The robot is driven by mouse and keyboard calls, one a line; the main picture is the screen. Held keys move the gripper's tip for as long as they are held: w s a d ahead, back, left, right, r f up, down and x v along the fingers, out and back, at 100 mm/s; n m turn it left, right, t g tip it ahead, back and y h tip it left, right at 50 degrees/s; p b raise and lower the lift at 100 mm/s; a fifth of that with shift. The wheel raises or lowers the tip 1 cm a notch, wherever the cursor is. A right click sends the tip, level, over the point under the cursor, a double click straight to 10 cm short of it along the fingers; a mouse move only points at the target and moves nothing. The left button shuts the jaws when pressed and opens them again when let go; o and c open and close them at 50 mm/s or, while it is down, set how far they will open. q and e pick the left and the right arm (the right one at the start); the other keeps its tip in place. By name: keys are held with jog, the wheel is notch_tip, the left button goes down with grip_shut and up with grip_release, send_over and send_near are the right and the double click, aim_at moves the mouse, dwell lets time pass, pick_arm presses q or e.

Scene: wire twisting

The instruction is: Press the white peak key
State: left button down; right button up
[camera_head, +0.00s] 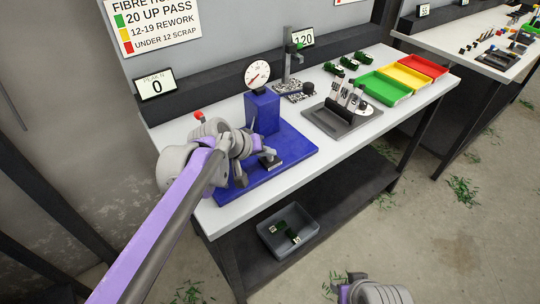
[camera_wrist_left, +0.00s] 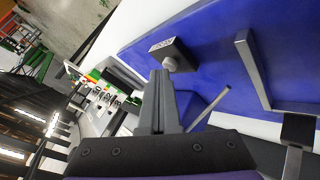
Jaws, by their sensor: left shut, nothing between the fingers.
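The white peak key (camera_wrist_left: 178,64) is a pale round knob on a small dark block with a label (camera_wrist_left: 163,46), on the blue base plate (camera_wrist_left: 225,50) in the left wrist view. In the head view the dark block (camera_head: 271,163) is on the front part of the blue base. My left gripper (camera_head: 264,154) is shut and empty beside the block. In the left wrist view its fingertips (camera_wrist_left: 160,74) are just beside the key; I cannot tell if they touch it. Part of my right arm shows at the bottom of the head view, its jaws unseen.
A blue column with a dial gauge (camera_head: 257,75) rises from the base. A display (camera_head: 155,84) behind reads 0. A metal bar (camera_wrist_left: 250,68) stands near the key. A grey tray (camera_head: 340,122) and green, yellow and red bins (camera_head: 385,88) are to the right.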

pick_arm(q)
jog(key=shift+r+p, duration=0.5)
jog(key=shift+r, duration=0.2)
notch_tip(320, 180, up, 5)
jog(key=p, duration=0.4)
jog(key=shift+s, duration=0.1)
dwell(0.5)
jog(key=s+a+f+y, duration=0.1)
jog(key=s+a, duration=0.2)
jog(key=s, duration=0.2)
jog(key=s+a+f+y+p, duration=0.1)
jog(key=s+a, duration=0.2)
jog(key=s, duration=0.2)
jog(key=s+a+f+y+p, duration=0.1)
jog(key=s+a, duration=0.2)
jog(key=s, duration=0.2)
jog(key=shift+a+f+m+g, duration=0.3)
jog(key=shift+a+f, duration=0.05)
jog(key=s+a+f+y+p, duration=0.1)
jog(key=s+a+f, duration=0.2)
jog(key=s, duration=0.3)
jog(key=s+a+f+y+p, duration=0.1)
jog(key=s+a+f+y, duration=0.1)
jog(key=s+a+f, duration=0.2)
jog(key=s, duration=0.2)
jog(key=shift+s+a+g, duration=0.15)
jog(key=shift+s+g, duration=0.25)
